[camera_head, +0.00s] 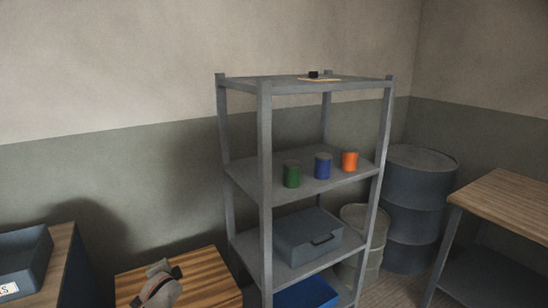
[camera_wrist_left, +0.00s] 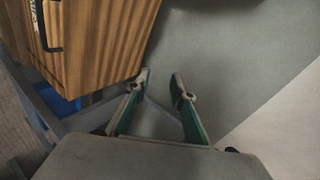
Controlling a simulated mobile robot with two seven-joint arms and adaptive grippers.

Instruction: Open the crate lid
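A wooden crate with striped brown boards (camera_head: 205,272) stands at the bottom of the head view, left of the shelf. Its lid looks closed from there. In the left wrist view, striped wooden boards (camera_wrist_left: 100,45) with a black handle fill the upper left, likely the same crate. My left gripper (camera_wrist_left: 160,82) is open and empty, its two green-sided fingers apart, just beside the boards and not touching them as far as I can tell. In the head view a grey rounded part, likely of my left arm, covers some of the crate top. My right gripper is out of view.
A grey metal shelf (camera_head: 265,150) holds green, blue and orange cans, a grey case (camera_head: 307,232) and a blue bin (camera_head: 308,293). A dark drum (camera_head: 420,195) and a wooden-topped table (camera_head: 505,195) stand at right. A dark bin (camera_head: 22,265) sits on a table at left.

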